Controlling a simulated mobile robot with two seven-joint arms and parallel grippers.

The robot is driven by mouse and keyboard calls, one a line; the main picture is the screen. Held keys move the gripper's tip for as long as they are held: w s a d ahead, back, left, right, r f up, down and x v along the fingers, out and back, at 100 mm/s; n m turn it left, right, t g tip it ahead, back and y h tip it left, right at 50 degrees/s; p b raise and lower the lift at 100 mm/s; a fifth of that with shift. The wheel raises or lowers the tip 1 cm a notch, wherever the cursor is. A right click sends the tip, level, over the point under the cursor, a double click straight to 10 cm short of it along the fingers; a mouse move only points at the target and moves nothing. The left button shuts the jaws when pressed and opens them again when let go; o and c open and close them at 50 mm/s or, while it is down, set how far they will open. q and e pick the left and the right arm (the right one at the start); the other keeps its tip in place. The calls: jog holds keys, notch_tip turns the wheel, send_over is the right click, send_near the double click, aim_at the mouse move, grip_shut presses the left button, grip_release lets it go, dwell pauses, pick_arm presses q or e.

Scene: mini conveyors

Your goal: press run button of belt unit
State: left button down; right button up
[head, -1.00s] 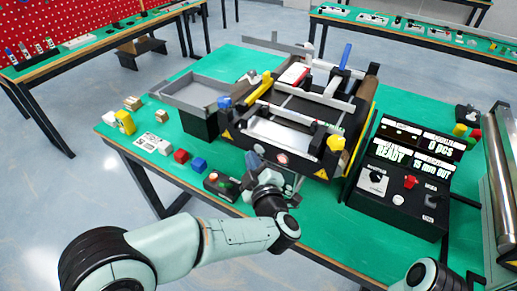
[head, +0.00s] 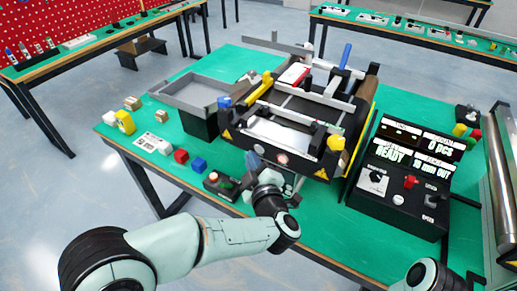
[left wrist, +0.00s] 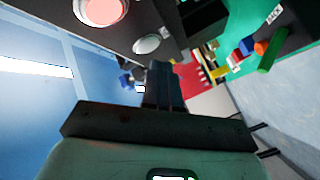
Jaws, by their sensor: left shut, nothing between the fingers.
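The belt unit (head: 300,115) stands mid-table, a dark frame with pale rails and yellow corner parts. A round reddish button with a pale rim (head: 282,158) sits on its near face. My left gripper (head: 253,161) is shut and empty, close to that face, just left of and below the button; I cannot tell whether it touches anything. In the left wrist view its fingers (left wrist: 162,85) are together. A pink-red button with a white ring (left wrist: 103,10) and a plain white button (left wrist: 147,43) show there on a dark panel, beyond the fingertips. Which button is run is not legible. My right gripper is out of view.
A small dark button box (head: 217,183) lies beside my left gripper. A console (head: 400,205) with lit READY displays, a knob and a red control stands right. A grey tray (head: 205,92) and small coloured blocks (head: 181,156) are left. A metal roller (head: 502,185) is far right.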

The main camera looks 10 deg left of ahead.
pick_arm(q)
jog(key=shift+w, duration=0.1)
jog(key=shift+w+d, duration=0.15)
jog(key=shift+w, duration=0.15)
